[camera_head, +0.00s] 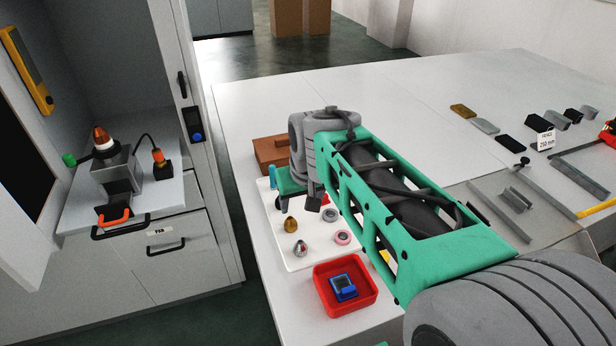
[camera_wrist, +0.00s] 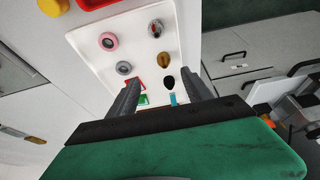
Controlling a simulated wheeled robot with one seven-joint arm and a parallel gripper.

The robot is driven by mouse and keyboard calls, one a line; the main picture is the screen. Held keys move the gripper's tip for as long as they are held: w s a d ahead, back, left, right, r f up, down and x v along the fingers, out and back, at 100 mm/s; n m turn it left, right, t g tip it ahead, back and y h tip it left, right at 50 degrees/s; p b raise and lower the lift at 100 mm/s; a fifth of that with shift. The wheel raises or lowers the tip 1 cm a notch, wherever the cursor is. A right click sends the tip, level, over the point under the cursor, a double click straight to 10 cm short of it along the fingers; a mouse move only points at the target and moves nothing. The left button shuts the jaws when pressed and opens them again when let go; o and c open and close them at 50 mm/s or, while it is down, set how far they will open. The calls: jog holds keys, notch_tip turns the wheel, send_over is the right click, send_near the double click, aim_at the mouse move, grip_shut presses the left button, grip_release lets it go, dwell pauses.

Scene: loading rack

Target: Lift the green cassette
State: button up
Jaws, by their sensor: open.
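A small green piece (camera_wrist: 143,99), likely the green cassette, shows in the wrist view on the white tray (camera_wrist: 85,42). It lies beside my left finger, next to a red patch, and is partly hidden by my gripper. I cannot make it out in the head view, where my arm covers that end of the tray (camera_head: 294,262). My gripper (camera_wrist: 161,77) is open and points down over the tray, with nothing held between the fingers. In the head view my gripper (camera_head: 298,205) is over the far part of the tray.
Near the fingers are a blue-green piece (camera_wrist: 173,98), a dark oval piece (camera_wrist: 168,82), a brass piece (camera_head: 291,225), grey rings and a pink ring (camera_head: 342,237). A red bin (camera_head: 323,301) holds a blue device. A brown block (camera_head: 270,154) stands behind the tray.

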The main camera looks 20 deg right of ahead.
jog(key=w+d+f+m, duration=0.1)
jog(key=w+d+f, duration=0.3)
jog(key=w, duration=0.5)
jog(key=w+d+f, duration=0.2)
jog(key=w+d, duration=0.5)
jog(key=w, duration=0.2)
jog(key=x, duration=0.3)
jog(key=p+x, duration=0.1)
jog(key=x, duration=0.2)
jog(key=w+p+x, duration=0.1)
jog(key=x, duration=0.1)
jog(key=shift+w+d+f, duration=0.15)
jog(key=shift+d, duration=0.2)
grip_shut()
